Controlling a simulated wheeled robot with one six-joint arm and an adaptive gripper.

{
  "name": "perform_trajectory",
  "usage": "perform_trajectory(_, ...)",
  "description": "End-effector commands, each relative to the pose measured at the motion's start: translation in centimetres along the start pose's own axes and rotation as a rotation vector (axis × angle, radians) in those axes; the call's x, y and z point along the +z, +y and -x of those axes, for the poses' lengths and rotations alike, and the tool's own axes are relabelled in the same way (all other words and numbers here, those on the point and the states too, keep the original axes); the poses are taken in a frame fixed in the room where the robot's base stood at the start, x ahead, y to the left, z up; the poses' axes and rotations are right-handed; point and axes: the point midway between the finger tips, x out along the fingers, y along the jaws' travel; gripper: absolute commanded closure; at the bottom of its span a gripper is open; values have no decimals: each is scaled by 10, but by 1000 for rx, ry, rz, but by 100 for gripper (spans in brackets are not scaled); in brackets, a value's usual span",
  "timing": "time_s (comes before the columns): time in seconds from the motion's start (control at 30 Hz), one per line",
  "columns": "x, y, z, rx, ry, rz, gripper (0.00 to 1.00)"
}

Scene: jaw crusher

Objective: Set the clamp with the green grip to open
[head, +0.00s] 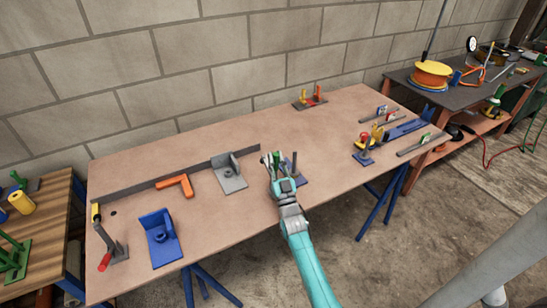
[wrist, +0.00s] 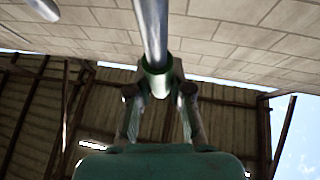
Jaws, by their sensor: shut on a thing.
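The clamp with the green grip (head: 276,157) stands near the middle of the workbench, on a small dark blue base (head: 301,180). My gripper (head: 271,160) reaches over it from the front and partly hides it. In the wrist view, the green grip (wrist: 150,78) lies between the two fingers of my gripper (wrist: 158,90), which are shut on it. A bare metal bar (wrist: 152,28) runs on from the grip toward the top of that view. The rest of the clamp is largely hidden, so I cannot tell its lever position clearly.
The brown workbench (head: 225,130) backs onto a block wall. A grey bracket (head: 230,178), an orange angle piece (head: 176,184) and a blue bracket (head: 160,240) lie left. A red-gripped clamp (head: 110,252) stands at front left. Other clamps (head: 366,146) are at right.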

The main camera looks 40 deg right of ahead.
Motion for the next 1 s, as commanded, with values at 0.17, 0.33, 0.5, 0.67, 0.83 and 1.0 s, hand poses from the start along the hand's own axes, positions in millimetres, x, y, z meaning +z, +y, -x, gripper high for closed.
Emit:
perform_trajectory(0.17,-2,0,5,3,37,-6,100)
perform_trajectory(0.33,-3,0,6,4,51,-8,100)
perform_trajectory(0.5,-3,0,6,5,51,-8,100)
perform_trajectory(0.67,-3,0,6,4,51,-8,78)
perform_trajectory(0.83,-3,1,6,5,50,-8,55)
perform_trajectory(1.0,-3,1,6,5,50,-8,55)
